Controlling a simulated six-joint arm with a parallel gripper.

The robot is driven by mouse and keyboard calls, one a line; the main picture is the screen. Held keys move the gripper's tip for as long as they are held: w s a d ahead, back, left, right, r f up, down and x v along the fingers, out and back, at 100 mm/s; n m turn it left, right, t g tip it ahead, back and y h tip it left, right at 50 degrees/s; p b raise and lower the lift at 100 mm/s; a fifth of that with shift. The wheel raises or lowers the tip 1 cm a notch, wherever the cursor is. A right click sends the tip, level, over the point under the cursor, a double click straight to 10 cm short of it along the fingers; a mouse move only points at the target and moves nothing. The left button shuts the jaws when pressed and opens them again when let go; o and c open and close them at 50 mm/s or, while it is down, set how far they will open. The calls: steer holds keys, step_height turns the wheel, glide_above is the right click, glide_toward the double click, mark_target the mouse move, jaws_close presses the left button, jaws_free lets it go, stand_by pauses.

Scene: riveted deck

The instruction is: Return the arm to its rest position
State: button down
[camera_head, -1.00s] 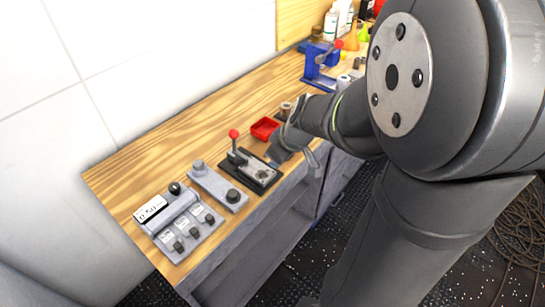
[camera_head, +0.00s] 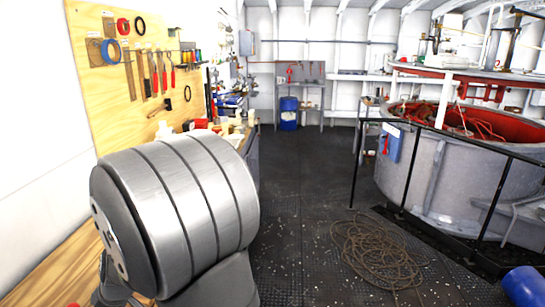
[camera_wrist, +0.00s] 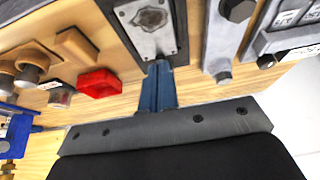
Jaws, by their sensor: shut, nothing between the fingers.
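My gripper (camera_wrist: 158,80) shows in the wrist view as two blue fingers side by side, shut with nothing between them. It is over the wooden bench top (camera_wrist: 195,85), near the end of a black-based metal fixture (camera_wrist: 150,25); I cannot tell its height. In the head view my large grey arm link fills the lower left, and the gripper is not visible there.
The wrist view also shows a grey bar fixture (camera_wrist: 228,40). In the head view, a pegboard (camera_head: 135,70) hangs above the bench (camera_head: 45,265). A coiled rope (camera_head: 375,250) lies on the dark floor, by a black railing (camera_head: 428,175) and grey tank (camera_head: 440,180). The central aisle is clear.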

steer(key=a+r+h, duration=0.3)
steer(key=a+h, duration=0.1)
steer(key=a, duration=1.1)
step_height(320, 180, up, 6)
steer(key=shift+a+r+h, duration=0.15)
steer(key=shift+a+h, duration=0.05)
steer(key=shift+h, duration=0.1)
